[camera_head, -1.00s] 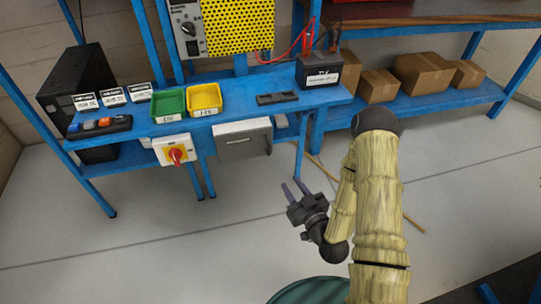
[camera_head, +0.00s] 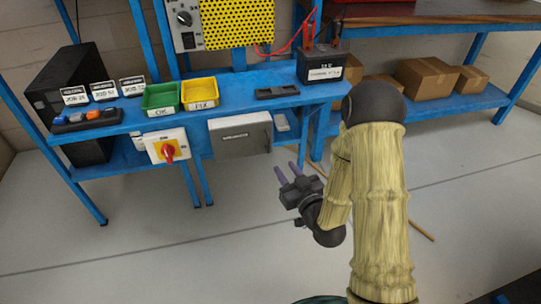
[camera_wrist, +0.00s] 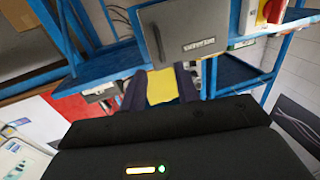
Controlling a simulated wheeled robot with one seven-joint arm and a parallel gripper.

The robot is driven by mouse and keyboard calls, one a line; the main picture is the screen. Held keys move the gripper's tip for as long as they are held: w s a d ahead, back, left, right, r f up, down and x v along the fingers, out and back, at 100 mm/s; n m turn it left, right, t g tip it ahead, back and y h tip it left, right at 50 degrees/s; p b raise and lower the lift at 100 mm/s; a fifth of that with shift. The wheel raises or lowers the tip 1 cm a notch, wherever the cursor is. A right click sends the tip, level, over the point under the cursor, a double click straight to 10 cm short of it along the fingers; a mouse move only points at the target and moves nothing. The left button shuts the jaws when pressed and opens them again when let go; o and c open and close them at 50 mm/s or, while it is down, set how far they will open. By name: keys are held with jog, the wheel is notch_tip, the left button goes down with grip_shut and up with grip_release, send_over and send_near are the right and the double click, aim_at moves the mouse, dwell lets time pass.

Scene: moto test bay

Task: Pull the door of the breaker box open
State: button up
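The breaker box (camera_head: 228,147) is a grey box on the front of the blue workbench, below its top. Its door looks shut and carries a small label. In the wrist view the grey door (camera_wrist: 205,22) fills the top middle, with a dark bar-like handle (camera_wrist: 158,42) near its left edge. My gripper (camera_head: 286,171) is to the right of and below the box in the head view, apart from it. Its two fingers are spread with nothing held. In the wrist view the fingers (camera_wrist: 161,84) stand below the door, with a yellow surface seen between them.
A white switch box with a red knob (camera_head: 168,151) hangs left of the breaker box. Green (camera_head: 160,98) and yellow (camera_head: 199,94) bins and a black battery (camera_head: 321,66) stand on the bench (camera_head: 232,93). Cardboard boxes (camera_head: 427,77) are on the right shelf. Floor in front is clear.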

aim_at(269, 147)
jog(key=shift+w+a+f+b, duration=0.25)
jog(key=shift+w+b, duration=0.15)
jog(key=shift+b, duration=1.25)
jog(key=b, duration=0.4)
jog(key=shift+w+a+r, duration=0.15)
jog(key=shift+w+a, duration=0.05)
jog(key=shift+w, duration=0.05)
jog(key=x, duration=0.8)
jog(key=shift+w+a+r+b, duration=0.1)
jog(key=shift+w+r+b, duration=0.15)
jog(key=shift+w+b, duration=0.1)
grip_shut()
